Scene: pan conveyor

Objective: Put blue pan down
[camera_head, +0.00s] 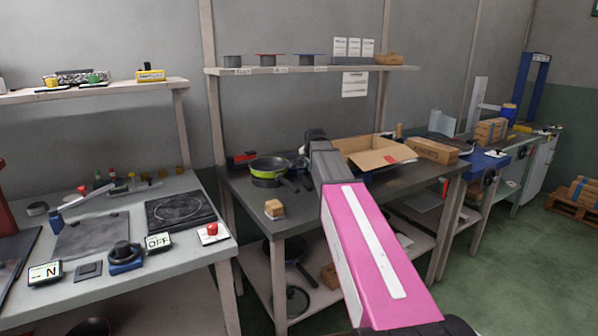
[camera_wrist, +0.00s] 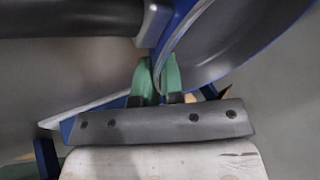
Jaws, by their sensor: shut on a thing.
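The blue pan (camera_wrist: 235,42) fills the upper right of the wrist view, with a blue outside and a grey inner face. Its dark handle (camera_wrist: 70,20) runs to the upper left. My gripper (camera_wrist: 160,78) has green fingertips shut on the pan's blue rim, close to the handle joint. In the head view my pink arm reaches over the middle table, and its grey wrist end hides the gripper. I cannot make out the held pan there.
A green pan (camera_head: 266,180) stands on the middle table (camera_head: 330,203), beside an open cardboard box (camera_head: 372,153). A small brown block (camera_head: 274,208) lies near the front left edge. The left table holds a hotplate (camera_head: 180,210). A shelf (camera_head: 330,70) hangs above.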

